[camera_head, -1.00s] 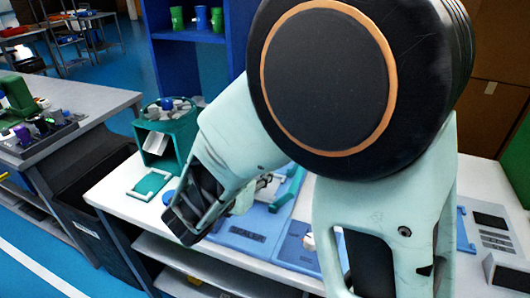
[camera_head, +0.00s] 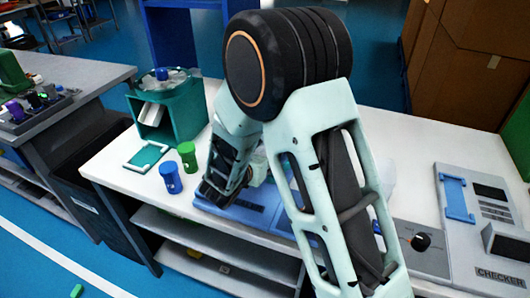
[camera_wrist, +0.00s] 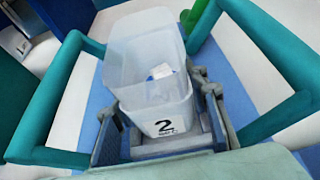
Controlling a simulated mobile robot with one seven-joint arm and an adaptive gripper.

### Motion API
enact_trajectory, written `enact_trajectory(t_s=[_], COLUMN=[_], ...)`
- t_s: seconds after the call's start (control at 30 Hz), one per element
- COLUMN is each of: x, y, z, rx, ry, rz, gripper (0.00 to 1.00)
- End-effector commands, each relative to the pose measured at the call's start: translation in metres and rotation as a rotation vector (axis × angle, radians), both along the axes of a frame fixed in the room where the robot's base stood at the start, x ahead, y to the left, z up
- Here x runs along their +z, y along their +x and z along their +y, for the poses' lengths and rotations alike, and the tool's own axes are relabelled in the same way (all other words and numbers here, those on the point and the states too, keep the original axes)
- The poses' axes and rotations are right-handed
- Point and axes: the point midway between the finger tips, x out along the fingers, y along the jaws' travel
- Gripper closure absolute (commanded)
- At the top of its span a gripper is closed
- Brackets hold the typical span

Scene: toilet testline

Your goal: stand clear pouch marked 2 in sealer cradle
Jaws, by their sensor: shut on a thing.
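The clear pouch (camera_wrist: 150,75) marked 2 shows in the wrist view, open at the top, with a small white and blue item inside. My gripper (camera_wrist: 163,125) is shut on it, with a grey finger at each side of its lower part. Blue and grey parts of what looks like the sealer cradle (camera_wrist: 170,146) lie around the pouch's base. I cannot tell whether the base is seated.
A blue cup (camera_head: 171,178) and a green cup (camera_head: 187,157) stand left of the sealer. The checker (camera_head: 485,235) is at the right. White bench (camera_head: 440,140) behind is clear.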

Motion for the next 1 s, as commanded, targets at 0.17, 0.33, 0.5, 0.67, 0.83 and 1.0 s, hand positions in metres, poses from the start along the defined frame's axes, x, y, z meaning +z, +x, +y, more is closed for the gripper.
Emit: enact_trajectory(t_s=[0.17, 0.33, 0.5, 0.67, 0.83, 1.0], x=[0.001, -0.002, -0.001, -0.001, 0.003, 0.013], y=[0.000, 0.000, 0.000, 0.000, 0.000, -0.022], z=[0.000, 0.000, 0.000, 0.000, 0.000, 0.011], rx=[0.000, 0.000, 0.000, 0.000, 0.000, 0.004], ry=[0.000, 0.000, 0.000, 0.000, 0.000, 0.001], rz=[-0.001, -0.001, -0.001, -0.001, -0.001, -0.002], gripper=[0.86, 0.56, 0.42, 0.42, 0.42, 0.42])
